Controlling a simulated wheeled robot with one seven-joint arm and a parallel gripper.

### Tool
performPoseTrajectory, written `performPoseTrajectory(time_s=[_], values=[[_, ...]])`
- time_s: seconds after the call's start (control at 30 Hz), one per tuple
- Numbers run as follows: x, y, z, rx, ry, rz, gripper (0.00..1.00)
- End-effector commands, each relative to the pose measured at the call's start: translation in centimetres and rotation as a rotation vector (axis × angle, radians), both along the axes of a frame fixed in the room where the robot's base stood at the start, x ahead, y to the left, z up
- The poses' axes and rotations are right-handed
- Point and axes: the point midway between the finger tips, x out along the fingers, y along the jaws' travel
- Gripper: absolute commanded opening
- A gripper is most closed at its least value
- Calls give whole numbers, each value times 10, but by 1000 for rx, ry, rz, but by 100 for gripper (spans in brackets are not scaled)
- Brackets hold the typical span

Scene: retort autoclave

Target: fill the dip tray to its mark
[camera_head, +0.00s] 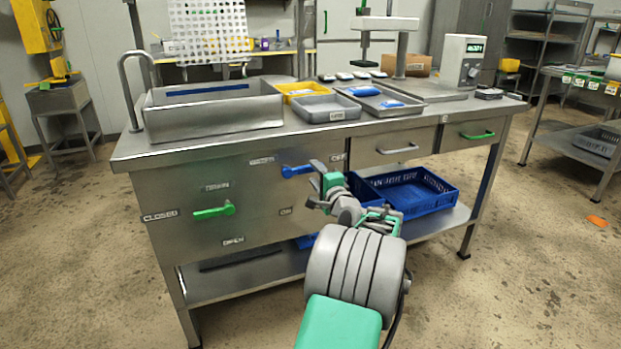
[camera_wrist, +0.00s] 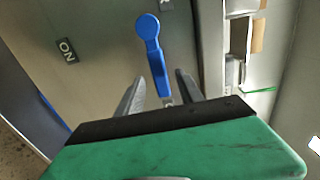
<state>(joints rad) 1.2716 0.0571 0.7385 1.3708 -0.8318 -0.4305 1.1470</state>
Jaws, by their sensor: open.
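The dip tray, a deep grey metal basin (camera_head: 215,122), stands at the bench's left end. A blue line (camera_head: 207,90) runs along its inner back wall. I cannot tell whether it holds liquid. A bent spout (camera_head: 136,72) rises at its left. On the front panel are a blue lever (camera_head: 297,171) and a green lever (camera_head: 214,211), both lying roughly level. My gripper (camera_head: 318,184) is open and empty just right of the blue lever. In the wrist view the blue lever (camera_wrist: 150,42) lies ahead of my gripper (camera_wrist: 160,90), its near end between the fingers.
The label CLOSED (camera_head: 158,216) is left of the green lever and OPEN (camera_head: 233,240) below it. An ON label (camera_head: 285,210) is below the blue lever. A yellow tray (camera_head: 303,87) and grey trays stand right of the basin. A blue crate (camera_head: 425,205) is on the lower shelf.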

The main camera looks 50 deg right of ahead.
Motion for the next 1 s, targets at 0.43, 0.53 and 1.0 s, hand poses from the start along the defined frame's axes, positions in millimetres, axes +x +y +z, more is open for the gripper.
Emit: performPoseTrajectory(time_s=[0.43, 0.53, 1.0], values=[[37, -22, 0, -2, 3, -1, 44], [37, -22, 0, -2, 3, -1, 43], [37, -22, 0, -2, 3, -1, 4]])
